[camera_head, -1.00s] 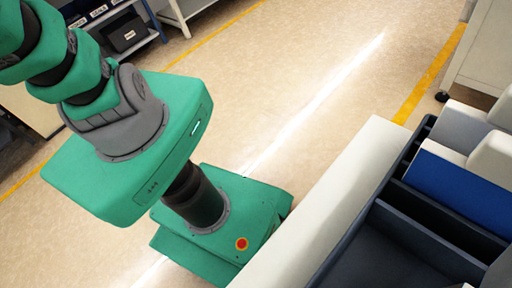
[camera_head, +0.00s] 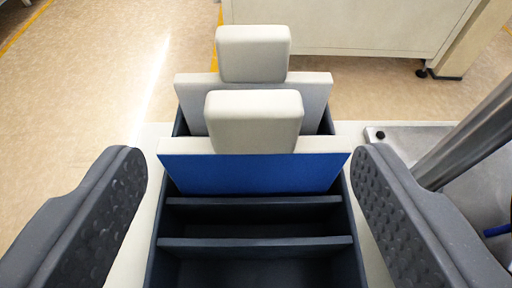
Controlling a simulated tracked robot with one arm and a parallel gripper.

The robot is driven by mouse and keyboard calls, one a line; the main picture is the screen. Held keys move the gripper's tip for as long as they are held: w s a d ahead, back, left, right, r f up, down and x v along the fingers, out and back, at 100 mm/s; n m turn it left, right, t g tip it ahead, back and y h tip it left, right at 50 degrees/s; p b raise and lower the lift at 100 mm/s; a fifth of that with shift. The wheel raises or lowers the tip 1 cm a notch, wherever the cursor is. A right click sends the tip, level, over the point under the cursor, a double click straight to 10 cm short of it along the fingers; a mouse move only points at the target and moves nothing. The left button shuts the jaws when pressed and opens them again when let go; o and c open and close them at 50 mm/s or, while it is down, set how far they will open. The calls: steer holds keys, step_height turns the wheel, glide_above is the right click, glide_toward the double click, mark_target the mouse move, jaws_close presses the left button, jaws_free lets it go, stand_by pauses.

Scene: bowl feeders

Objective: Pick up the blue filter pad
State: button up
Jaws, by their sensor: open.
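The blue filter pad (camera_head: 254,173) stands upright in a slot of a dark slotted rack (camera_head: 255,245). It has a blue front face, a pale top edge and a pale block-shaped grip (camera_head: 254,122) on top. Its lower part is hidden in the rack. My gripper (camera_head: 252,195) is open, with one dark textured finger on each side of the picture. The pad shows between and beyond the fingers, and neither finger appears to touch it.
A second pad (camera_head: 312,92) with a pale grip (camera_head: 253,54) stands right behind the blue one. The front slots of the rack look empty. A metal tray (camera_head: 420,140) with a grey post (camera_head: 470,135) is at the right. A pale cabinet (camera_head: 350,27) stands beyond on the floor.

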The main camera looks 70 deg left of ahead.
mark_target(262, 120)
steer(key=shift+w+b+x, duration=0.15)
steer(key=shift+b+x, duration=0.35)
steer(key=shift+x, duration=0.9)
steer(key=shift+w+b+x, duration=0.1)
steer(key=shift+b+x, duration=0.4)
steer(key=shift+x, duration=0.85)
steer(key=shift+d+f, duration=0.15)
steer(key=c, duration=1.3)
